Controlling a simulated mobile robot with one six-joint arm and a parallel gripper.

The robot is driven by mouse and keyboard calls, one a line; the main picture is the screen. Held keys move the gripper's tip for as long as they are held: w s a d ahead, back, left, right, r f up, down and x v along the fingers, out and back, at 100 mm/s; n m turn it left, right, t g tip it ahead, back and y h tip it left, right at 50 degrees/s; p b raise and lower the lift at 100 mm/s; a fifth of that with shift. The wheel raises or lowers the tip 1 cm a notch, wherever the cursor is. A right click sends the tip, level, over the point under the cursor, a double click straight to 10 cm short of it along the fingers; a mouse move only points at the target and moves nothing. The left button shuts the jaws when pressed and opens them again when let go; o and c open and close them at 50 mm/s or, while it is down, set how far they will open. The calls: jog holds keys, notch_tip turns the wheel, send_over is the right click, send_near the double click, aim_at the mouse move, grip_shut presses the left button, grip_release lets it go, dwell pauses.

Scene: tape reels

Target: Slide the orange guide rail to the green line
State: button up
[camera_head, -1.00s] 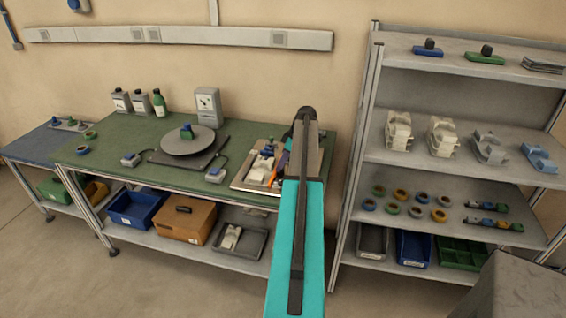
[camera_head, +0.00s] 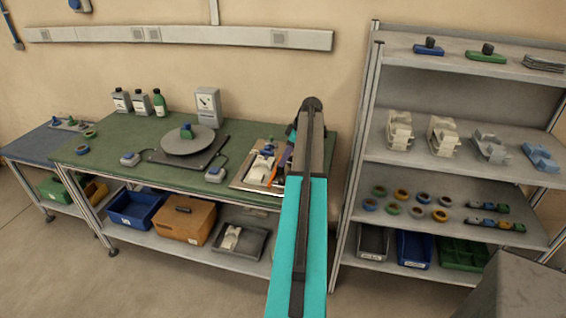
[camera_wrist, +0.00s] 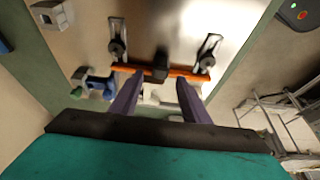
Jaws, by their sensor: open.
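The orange guide rail (camera_wrist: 186,73) runs across the metal plate (camera_wrist: 180,25) in the wrist view, with a dark block (camera_wrist: 159,70) at its middle. Slotted brackets with black knobs, left (camera_wrist: 117,47) and right (camera_wrist: 207,58), meet the rail near its ends. My gripper (camera_wrist: 159,79) is open, its purple fingers on either side of the dark block, close to the rail; I cannot tell if they touch it. In the head view, a sliver of the rail (camera_head: 275,178) shows left of my arm, which hides the rest. I cannot make out the green line.
Pale and blue parts (camera_wrist: 98,86) lie beside the left finger. The plate sits on the green bench (camera_head: 120,165), near a round turntable (camera_head: 187,140). A shelf rack (camera_head: 365,150) stands right of my arm.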

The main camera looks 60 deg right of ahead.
jog(key=b+v, duration=0.2)
jog(key=v, duration=0.8)
jog(key=shift+r, duration=0.15)
jog(key=shift+w, duration=0.1)
jog(key=shift+w, duration=0.1)
